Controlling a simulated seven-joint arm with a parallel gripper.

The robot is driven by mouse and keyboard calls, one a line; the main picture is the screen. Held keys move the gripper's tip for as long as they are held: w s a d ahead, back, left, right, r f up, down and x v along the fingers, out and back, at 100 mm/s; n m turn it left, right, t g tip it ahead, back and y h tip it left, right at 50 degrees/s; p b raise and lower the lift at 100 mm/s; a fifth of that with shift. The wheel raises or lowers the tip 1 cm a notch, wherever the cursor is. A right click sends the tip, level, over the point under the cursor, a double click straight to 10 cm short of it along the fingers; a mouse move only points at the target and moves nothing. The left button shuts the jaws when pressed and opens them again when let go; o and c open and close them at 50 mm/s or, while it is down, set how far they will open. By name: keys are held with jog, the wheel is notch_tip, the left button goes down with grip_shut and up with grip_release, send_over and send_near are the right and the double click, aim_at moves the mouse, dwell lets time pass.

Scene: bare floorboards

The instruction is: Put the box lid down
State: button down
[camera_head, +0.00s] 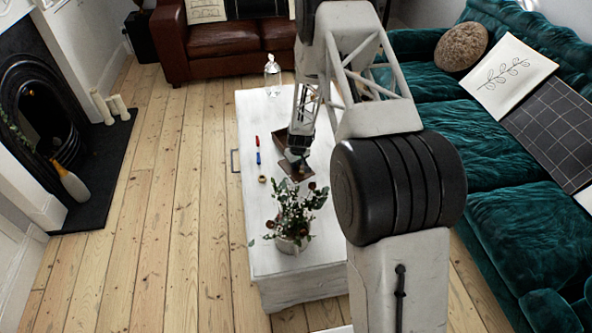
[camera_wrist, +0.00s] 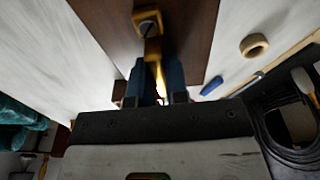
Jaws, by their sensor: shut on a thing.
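A dark brown wooden box (camera_head: 281,139) stands on the white table, partly hidden behind my arm. A flat brown panel, which looks like its lid (camera_head: 293,173), shows on the near side of it, under my gripper (camera_head: 298,156). In the wrist view the brown lid (camera_wrist: 196,28) fills the upper middle, with a brass-coloured fitting (camera_wrist: 150,24) on it. My gripper (camera_wrist: 158,80) is shut on this fitting, its two dark blue fingers on either side. I cannot tell the lid's exact tilt.
The white table (camera_head: 262,240) carries a potted plant (camera_head: 293,215) nearer the camera, a tape roll (camera_head: 262,179), a blue marker (camera_head: 258,158), a red marker (camera_head: 257,140) and a clear bottle (camera_head: 272,76). A green sofa (camera_head: 480,150) stands right.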

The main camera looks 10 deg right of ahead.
jog(key=shift+f, duration=0.1)
jog(key=shift+f, duration=1.95)
jog(key=shift+f, duration=0.1)
jog(key=c, duration=1.1)
grip_release()
jog(key=shift+s+d+r, duration=0.1)
jog(key=shift+s+r, duration=0.2)
jog(key=shift+r, duration=1.7)
jog(key=shift+s+d+r, duration=0.15)
jog(key=shift+s+r, duration=0.1)
jog(key=shift+r, duration=1.8)
jog(key=shift+s+d+r, duration=0.1)
jog(key=shift+s+r, duration=0.2)
jog(key=shift+r, duration=1.7)
